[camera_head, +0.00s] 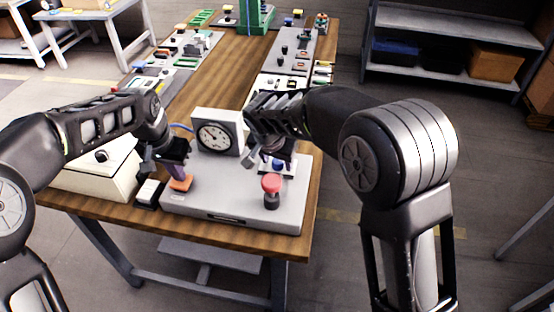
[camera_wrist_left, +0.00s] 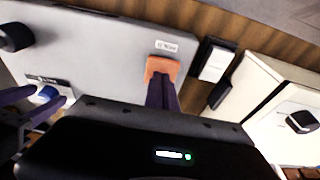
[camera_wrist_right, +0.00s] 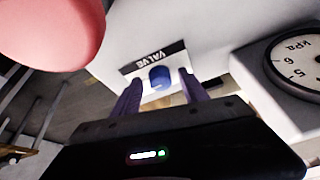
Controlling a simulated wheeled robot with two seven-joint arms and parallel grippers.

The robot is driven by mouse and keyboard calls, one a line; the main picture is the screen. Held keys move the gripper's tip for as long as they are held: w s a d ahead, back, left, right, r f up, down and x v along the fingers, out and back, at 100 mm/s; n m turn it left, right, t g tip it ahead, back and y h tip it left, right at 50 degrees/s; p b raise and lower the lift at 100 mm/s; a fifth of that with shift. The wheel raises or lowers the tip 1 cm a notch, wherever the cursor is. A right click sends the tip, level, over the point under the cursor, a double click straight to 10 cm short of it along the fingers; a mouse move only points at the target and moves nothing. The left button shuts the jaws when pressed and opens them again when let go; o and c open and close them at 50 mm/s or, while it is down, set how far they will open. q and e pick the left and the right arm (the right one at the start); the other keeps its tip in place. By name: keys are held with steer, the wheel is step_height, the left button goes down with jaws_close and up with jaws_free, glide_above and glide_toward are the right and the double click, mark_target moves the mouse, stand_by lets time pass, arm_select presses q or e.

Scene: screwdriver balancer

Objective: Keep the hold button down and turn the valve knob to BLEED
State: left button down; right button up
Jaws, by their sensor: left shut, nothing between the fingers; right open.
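The orange hold button (camera_head: 181,184) is a square pad at the left of the grey panel (camera_head: 225,205). It also shows in the left wrist view (camera_wrist_left: 162,66). My left gripper (camera_head: 178,172) is shut, with its fingertips over the button and seemingly touching it; how far it is pressed I cannot tell. The blue valve knob (camera_wrist_right: 160,77) sits on a plate labelled VALVE. My right gripper (camera_wrist_right: 158,84) is open, with one finger on each side of the knob; contact is not clear. The BLEED mark and knob pointer cannot be made out.
A red mushroom knob (camera_head: 271,183) stands at the panel's front right, close to my right gripper.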

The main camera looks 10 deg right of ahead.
arm_select(q)
steer(key=shift+f, duration=0.1)
arm_select(e)
steer(key=shift+c, duration=0.5)
jaws_close()
steer(key=n, duration=0.2)
steer(key=n+y, duration=0.1)
steer(key=n, duration=0.1)
steer(key=shift+d+t+y, duration=0.2)
steer(key=shift+t+y, duration=0.1)
steer(key=n+y, duration=0.1)
steer(key=n, duration=0.3)
steer(key=shift+d+n+y, duration=0.2)
steer(key=shift+n+y, duration=0.2)
steer(key=n, duration=0.2)
steer(key=n+g+y, duration=0.1)
steer(key=n, duration=0.1)
steer(key=shift+d+n+y, duration=0.15)
steer(key=shift+n+y, duration=0.15)
steer(key=shift+w+n+g+y, duration=0.1)
steer(key=shift+n+g+y, duration=0.25)
steer(key=shift+n, duration=0.8)
steer(key=shift+w+n+g+y, duration=0.1)
steer(key=shift+n+g+y, duration=0.25)
steer(key=shift+n, duration=0.8)
